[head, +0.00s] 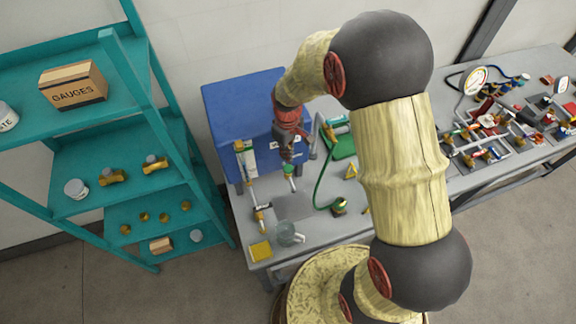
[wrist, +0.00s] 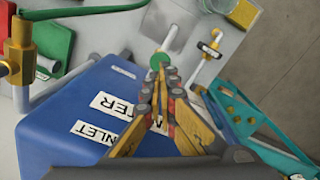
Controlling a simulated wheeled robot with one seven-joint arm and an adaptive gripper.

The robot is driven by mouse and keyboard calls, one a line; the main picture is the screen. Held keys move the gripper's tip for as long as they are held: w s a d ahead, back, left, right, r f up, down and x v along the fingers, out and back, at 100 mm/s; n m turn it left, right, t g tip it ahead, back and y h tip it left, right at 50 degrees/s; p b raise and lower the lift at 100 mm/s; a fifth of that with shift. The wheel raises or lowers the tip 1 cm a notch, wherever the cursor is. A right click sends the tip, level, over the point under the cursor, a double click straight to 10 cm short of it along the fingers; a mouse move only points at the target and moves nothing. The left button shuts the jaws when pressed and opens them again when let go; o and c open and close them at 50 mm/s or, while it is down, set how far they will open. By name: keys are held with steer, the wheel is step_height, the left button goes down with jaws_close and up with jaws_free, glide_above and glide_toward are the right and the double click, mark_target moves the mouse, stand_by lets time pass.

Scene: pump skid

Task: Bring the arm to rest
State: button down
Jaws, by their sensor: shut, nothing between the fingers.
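My arm, in yellowish sleeves with dark round joints, rises at the right of centre in the head view and bends over the bench. My gripper (head: 287,158) hangs in front of the blue box and points down, just above a green-topped fitting (head: 289,170) on the bench. In the wrist view my gripper (wrist: 163,76) has its fingers together with nothing between them. The green round top (wrist: 158,61) shows right at the fingertips; I cannot tell whether they touch it.
The blue box (head: 235,100) stands behind my gripper. A teal shelf (head: 120,130) is at the left, with a gauges carton (head: 73,86). A clear jar (head: 288,234) and a yellow block (head: 260,251) sit at the bench's front. Pipework with a gauge (head: 475,80) fills the right.

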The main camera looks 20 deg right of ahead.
steer(key=shift+r, duration=0.6)
steer(key=shift+s+f+m, duration=0.1)
steer(key=shift+s+m, duration=0.15)
steer(key=shift+m, duration=0.15)
steer(key=s+r+m+t+b, duration=0.2)
steer(key=s+b, duration=0.8)
steer(key=b, duration=0.2)
steer(key=s+r+m+t+b, duration=0.1)
steer(key=s+m+t+b, duration=0.2)
steer(key=s+b, duration=0.8)
steer(key=shift+r+t+b, duration=0.3)
steer(key=shift+r+b, duration=0.05)
steer(key=shift+b, duration=0.65)
